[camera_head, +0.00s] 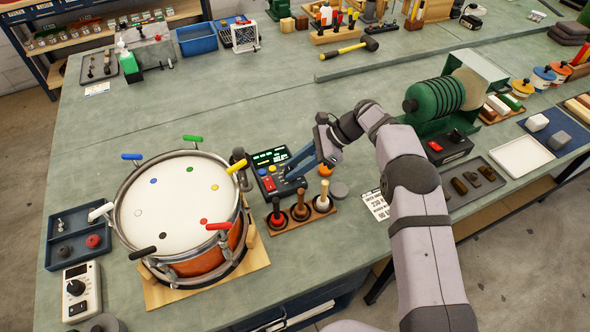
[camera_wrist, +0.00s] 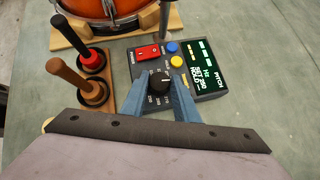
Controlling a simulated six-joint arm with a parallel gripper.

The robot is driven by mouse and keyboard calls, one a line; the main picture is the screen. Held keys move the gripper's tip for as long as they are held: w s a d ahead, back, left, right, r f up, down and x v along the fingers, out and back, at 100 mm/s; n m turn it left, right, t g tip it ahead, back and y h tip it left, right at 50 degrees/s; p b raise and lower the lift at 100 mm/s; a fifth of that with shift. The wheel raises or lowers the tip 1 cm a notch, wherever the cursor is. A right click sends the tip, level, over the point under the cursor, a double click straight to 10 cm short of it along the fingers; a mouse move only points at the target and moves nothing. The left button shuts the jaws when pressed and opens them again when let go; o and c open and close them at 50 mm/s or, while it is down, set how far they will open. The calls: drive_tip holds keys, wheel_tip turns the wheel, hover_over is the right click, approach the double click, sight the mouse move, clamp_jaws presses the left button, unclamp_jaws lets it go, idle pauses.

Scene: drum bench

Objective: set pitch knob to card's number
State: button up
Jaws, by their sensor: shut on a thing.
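The tuner box (camera_head: 270,172) stands right of the drum, with a lit green display that also shows in the wrist view (camera_wrist: 207,66). The display reads PITCH, Hz, a set value that looks like 250, and a HOLD line. The black pitch knob (camera_wrist: 159,82), with a white pointer mark and a numbered dial around it, sits at the box's near end. My gripper (camera_head: 291,176) comes down on it, its blue fingers shut on the knob's two sides. The white card (camera_head: 376,205) lies on the bench right of the mallet rack; its print is too small to read surely.
The drum (camera_head: 178,205) with coloured keys stands left of the box. A wooden rack (camera_head: 290,222) of upright mallets stands close in front. The box also carries a red switch (camera_wrist: 148,52), a blue button (camera_wrist: 173,47) and a yellow button (camera_wrist: 177,61).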

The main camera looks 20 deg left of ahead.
drive_tip(key=shift+w+a+n+g+b, duration=0.2)
drive_tip(key=shift+n+g+b, duration=0.25)
drive_tip(key=shift+b, duration=0.25)
drive_tip(key=shift+d+r+n+h, duration=0.1)
drive_tip(key=shift+r+n+h, duration=0.05)
drive_tip(key=shift+n+h, duration=0.2)
drive_tip(key=o, duration=1.1)
drive_tip(key=shift+s, duration=0.1)
drive_tip(key=shift+c, duration=0.2)
drive_tip(key=shift+b, duration=0.3)
wheel_tip(320, 180, up, 8)
drive_tip(key=shift+r+p, duration=0.25)
drive_tip(key=shift+p, duration=0.95)
drive_tip(key=shift+r+p, duration=0.75)
